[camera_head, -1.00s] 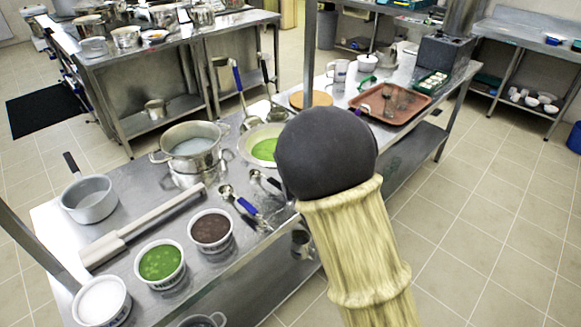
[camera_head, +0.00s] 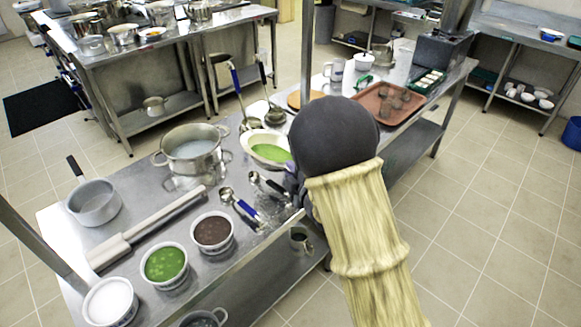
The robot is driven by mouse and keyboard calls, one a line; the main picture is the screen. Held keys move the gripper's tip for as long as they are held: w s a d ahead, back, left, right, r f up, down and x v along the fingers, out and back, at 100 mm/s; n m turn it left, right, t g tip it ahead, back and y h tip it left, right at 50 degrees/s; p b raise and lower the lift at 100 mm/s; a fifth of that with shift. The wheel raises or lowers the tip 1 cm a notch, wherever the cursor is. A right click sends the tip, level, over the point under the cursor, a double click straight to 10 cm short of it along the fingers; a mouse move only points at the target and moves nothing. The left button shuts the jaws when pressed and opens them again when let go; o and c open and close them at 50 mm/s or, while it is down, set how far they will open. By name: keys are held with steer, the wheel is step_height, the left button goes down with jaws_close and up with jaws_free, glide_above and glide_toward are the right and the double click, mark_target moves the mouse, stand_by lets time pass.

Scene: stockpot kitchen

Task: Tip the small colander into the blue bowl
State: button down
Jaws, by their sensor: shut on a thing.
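My arm, with a dark round joint and a pale yellow sleeve, reaches over the right part of the steel table (camera_head: 135,222). My gripper does not show; the dark joint hides that area. I cannot make out a small colander or a blue bowl on the table with certainty. A two-handled metal pot (camera_head: 193,150) with pale contents stands on the table. A cream bowl (camera_head: 252,141) with green contents sits left of my arm, partly hidden by it. A two-handled metal vessel (camera_head: 203,318) is cut off at the bottom edge; I cannot tell whether it has holes.
White tubs of green (camera_head: 164,265), brown (camera_head: 213,232) and white (camera_head: 108,302) contents line the near edge. A brown tray (camera_head: 410,91) holds several small cups.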

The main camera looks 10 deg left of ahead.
steer(key=w+d+r+m+g+y+p, duration=0.1)
steer(key=w+d+m+g+y+p, duration=0.2)
steer(key=w+d+m+p, duration=0.7)
steer(key=d+m+y+p, duration=0.2)
steer(key=m+p, duration=0.1)
steer(key=m, duration=0.2)
steer(key=shift+m, duration=0.3)
stand_by(1.8)
steer(key=shift+d+r+g, duration=0.1)
steer(key=shift+d+g, duration=0.05)
steer(key=shift+g, duration=0.15)
stand_by(1.9)
